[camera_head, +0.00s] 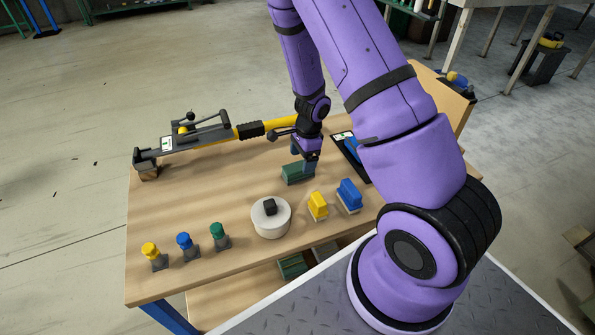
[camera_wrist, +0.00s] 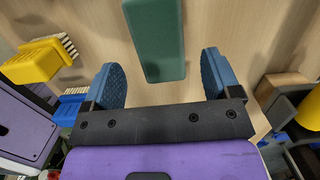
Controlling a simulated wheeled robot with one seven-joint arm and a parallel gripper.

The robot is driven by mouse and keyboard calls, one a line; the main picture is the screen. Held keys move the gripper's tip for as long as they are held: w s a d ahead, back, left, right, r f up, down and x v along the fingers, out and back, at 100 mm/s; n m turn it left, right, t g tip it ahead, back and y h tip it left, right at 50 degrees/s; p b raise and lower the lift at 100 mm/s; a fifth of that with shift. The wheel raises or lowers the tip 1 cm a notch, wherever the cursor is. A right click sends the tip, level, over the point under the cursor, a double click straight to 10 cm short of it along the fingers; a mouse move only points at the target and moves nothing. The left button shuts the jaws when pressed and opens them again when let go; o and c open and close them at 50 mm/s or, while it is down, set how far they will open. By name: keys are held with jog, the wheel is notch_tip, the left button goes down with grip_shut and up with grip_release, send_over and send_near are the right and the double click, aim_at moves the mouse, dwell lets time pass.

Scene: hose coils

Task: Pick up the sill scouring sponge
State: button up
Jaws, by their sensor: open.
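A dark green block (camera_head: 293,174), which looks like the scouring sponge, lies on the wooden workbench (camera_head: 200,264) near its middle. My gripper (camera_head: 304,162) is just above and beside it, pointing down. In the wrist view the green block (camera_wrist: 157,40) is ahead of my open gripper (camera_wrist: 163,78). Its near end reaches the gap between the two blue fingers, with space on both sides. The fingers do not appear to touch it. In the head view the gripper hides part of its right end.
A white round container (camera_head: 271,217) and several knobbed pieces stand in front. A long yellow-and-black tool (camera_head: 215,133) lies behind. A dark tray (camera_head: 349,153) is to the right.

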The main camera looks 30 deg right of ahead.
aim_at(299, 166)
jog(key=shift+w+a+f, duration=0.1)
jog(key=shift+a+f, duration=0.15)
jog(key=shift+f, duration=0.6)
jog(key=shift+a+f, duration=0.2)
jog(key=shift+f, duration=0.6)
jog(key=shift+w+a+f, duration=0.1)
jog(key=shift+a+f, duration=0.15)
jog(key=shift+f, duration=0.6)
jog(key=shift+c, duration=0.2)
jog(key=c, duration=1)
